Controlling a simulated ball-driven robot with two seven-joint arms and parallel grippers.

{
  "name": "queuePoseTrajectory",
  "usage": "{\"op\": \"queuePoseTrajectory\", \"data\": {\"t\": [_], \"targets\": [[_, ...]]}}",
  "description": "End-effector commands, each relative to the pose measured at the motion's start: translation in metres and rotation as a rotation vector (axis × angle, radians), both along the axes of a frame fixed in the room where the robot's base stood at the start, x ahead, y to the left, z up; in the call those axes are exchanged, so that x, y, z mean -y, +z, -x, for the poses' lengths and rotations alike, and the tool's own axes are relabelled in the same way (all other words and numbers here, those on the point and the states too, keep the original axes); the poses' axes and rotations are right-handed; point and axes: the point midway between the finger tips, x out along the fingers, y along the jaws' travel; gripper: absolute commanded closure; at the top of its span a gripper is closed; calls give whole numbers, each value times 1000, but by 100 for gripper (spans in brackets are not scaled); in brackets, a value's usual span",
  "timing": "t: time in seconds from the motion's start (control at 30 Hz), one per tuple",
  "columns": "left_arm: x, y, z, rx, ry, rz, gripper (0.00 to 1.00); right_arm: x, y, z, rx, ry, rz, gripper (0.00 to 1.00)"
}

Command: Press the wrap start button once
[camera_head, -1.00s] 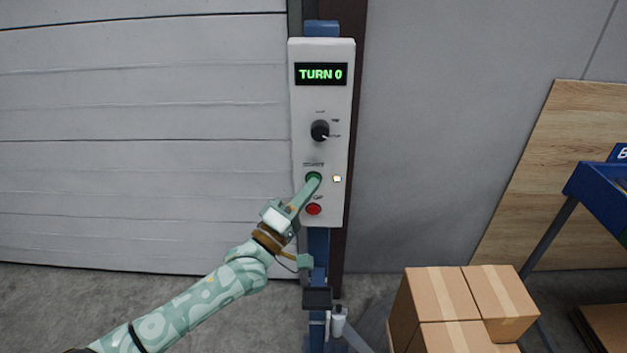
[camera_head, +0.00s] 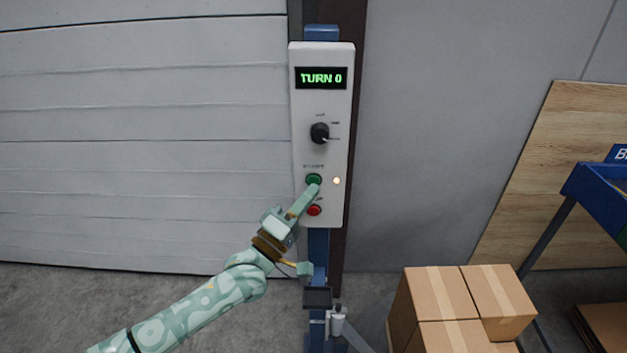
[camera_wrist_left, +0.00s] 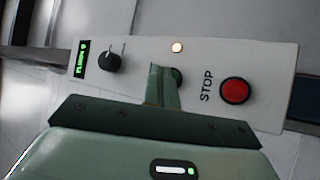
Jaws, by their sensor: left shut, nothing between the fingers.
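A white control panel (camera_head: 332,105) stands upright on a blue post. My right gripper is not in view.
A red stop button (camera_head: 314,210) is close below the fingertips; it also shows in the left wrist view (camera_wrist_left: 235,91). Stacked cardboard boxes (camera_head: 440,290) stand at the lower right. A blue rack (camera_head: 598,195) is at the far right.

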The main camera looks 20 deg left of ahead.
Motion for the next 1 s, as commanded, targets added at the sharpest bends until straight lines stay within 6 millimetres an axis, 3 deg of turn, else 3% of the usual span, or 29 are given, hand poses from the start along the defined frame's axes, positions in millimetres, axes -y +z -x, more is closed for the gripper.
{"op": "queuePoseTrajectory", "data": {"t": [0.17,0.7,1.0], "targets": [[1,0,2,0,0,1,100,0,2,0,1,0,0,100],[14,2,46,1,-1,1,100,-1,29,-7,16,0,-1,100],[14,0,48,1,-1,1,100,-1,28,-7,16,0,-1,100]]}}
